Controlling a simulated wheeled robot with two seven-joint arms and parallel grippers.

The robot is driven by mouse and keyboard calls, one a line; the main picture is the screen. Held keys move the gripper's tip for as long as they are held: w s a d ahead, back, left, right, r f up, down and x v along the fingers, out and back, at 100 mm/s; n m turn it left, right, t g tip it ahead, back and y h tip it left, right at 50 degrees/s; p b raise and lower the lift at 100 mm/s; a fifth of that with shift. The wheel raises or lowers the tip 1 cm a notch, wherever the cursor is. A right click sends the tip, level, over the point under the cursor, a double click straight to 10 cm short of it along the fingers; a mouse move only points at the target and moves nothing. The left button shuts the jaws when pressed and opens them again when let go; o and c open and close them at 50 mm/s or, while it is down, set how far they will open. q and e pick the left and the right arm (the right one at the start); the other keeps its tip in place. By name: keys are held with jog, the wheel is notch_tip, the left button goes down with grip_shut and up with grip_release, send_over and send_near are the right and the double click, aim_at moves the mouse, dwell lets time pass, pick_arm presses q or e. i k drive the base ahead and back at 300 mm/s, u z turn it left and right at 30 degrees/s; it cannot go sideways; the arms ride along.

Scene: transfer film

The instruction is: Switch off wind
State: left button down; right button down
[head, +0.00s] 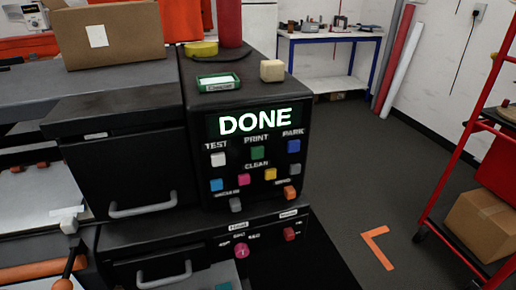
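A black machine (190,130) fills the middle of the head view, with a lit display (254,122) reading "DONE". Below it are a white TEST button (218,159), a green PRINT button (257,153) and a blue PARK button (293,146). Lower down are blue, pink, yellow, grey and orange buttons (290,193). The lower front panel has a pink knob (242,250) and a red switch (289,233) with small labels. I cannot read which control is marked wind, nor its setting. Neither of my grippers is in view.
A cardboard box (108,35) is at the back left. A red rack (456,170) holding a box (483,226) stands at the right.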

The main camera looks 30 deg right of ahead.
aim_at(289, 192)
jog(key=u, duration=1.55)
jog(key=k, duration=1.15)
jog(key=z, duration=1.85)
jog(key=i, duration=0.5)
